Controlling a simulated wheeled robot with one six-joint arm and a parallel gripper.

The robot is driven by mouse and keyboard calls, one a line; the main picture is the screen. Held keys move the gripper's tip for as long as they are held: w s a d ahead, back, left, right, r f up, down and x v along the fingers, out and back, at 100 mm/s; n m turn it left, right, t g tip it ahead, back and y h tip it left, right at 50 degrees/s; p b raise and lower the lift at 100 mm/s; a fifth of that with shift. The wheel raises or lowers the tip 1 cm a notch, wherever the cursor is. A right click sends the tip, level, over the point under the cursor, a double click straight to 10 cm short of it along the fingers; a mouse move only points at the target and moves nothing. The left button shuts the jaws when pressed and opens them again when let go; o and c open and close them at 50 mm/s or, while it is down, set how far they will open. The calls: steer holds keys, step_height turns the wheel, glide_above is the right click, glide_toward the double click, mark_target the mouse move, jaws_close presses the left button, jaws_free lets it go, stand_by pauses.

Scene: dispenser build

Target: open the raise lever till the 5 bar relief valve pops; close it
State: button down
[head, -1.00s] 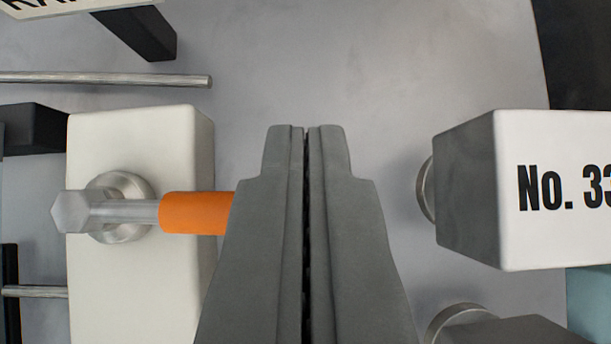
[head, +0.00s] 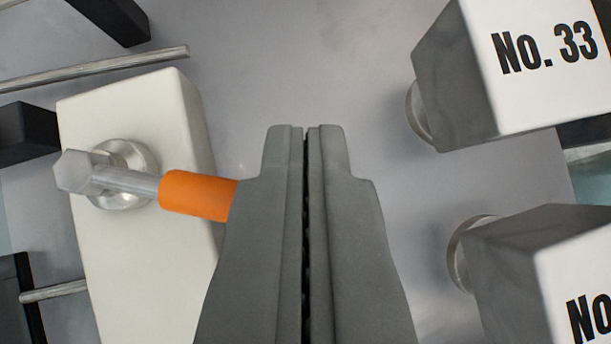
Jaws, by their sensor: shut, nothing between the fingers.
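The lever is a grey metal bar with a hexagonal end and an orange grip (head: 196,194). It sits on a round metal boss (head: 124,158) on a cream block (head: 150,262) at the left. The lever points right in the picture and slopes slightly down. My gripper (head: 306,130) is shut and empty, in the middle of the view. Its left finger overlaps the right end of the orange grip. I cannot tell whether they touch. No lettering shows on the cream block, and I cannot identify the relief valve here.
At the right, a white-faced block marked No. 33 (head: 548,45) stands out from the grey panel (head: 300,60). A second marked block (head: 575,255) is below it. Metal rods (head: 110,68) and black brackets (head: 25,130) are at the left. Bare panel lies above my fingertips.

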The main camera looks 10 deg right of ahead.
steer(key=shift+s+a, duration=0.2)
steer(key=shift+s, duration=0.25)
steer(key=shift+s+a+m+g+h, duration=0.35)
steer(key=shift+s+a+m+h, duration=0.3)
steer(key=shift+m, duration=0.45)
steer(key=shift+s+a+m+g+h, duration=0.4)
steer(key=shift+s+m+h, duration=0.2)
steer(key=shift+m+h, duration=0.4)
steer(key=shift+s+a+m, duration=0.3)
steer(key=shift+a, duration=0.1)
steer(key=shift+s+a, duration=0.35)
steer(key=shift+a, duration=0.25)
steer(key=shift+s+a+r, duration=0.1)
steer(key=v, duration=1.7)
steer(key=shift+r, duration=0.1)
